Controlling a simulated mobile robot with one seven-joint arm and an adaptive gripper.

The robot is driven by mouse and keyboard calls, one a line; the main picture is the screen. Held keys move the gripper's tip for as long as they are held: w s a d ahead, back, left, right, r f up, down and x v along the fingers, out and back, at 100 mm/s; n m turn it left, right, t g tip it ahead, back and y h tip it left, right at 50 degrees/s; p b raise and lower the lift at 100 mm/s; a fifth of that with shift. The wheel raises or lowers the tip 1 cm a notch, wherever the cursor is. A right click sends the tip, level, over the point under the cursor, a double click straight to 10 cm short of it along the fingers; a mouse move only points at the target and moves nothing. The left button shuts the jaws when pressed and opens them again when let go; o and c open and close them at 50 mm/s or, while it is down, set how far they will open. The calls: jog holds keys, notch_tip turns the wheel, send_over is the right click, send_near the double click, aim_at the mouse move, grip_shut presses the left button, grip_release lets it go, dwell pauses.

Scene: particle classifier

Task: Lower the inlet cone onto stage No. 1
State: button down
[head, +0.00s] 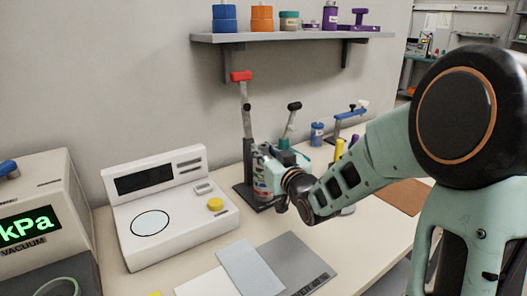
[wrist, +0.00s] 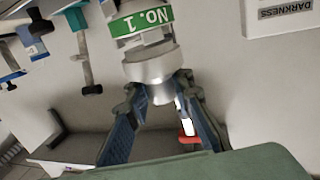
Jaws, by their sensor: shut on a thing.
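My gripper (wrist: 158,84) has its two fingers closed on the silver inlet cone (wrist: 150,68) in the wrist view. Stage No. 1 (wrist: 140,22), a metal ring with a green "NO. 1" label, lies directly beyond the cone. The cone and stage look close and roughly in line; I cannot tell whether they are seated together. In the head view my gripper (head: 283,164) is at the top of the labelled cylindrical stack (head: 262,180) beside the clamp stand. My gripper and wrist hide the cone and much of the stack there.
A red-handled clamp (head: 241,76) and a black-handled clamp (head: 294,106) stand close around the stack. A white instrument (head: 160,235) with a yellow button is to the left. A shelf (head: 290,37) with coloured parts hangs above. Sheets (head: 250,268) lie on the front table.

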jog(key=shift+f+b, duration=0.45)
jog(key=shift+b, duration=0.1)
dwell(0.4)
jog(key=c, duration=1.6)
grip_release()
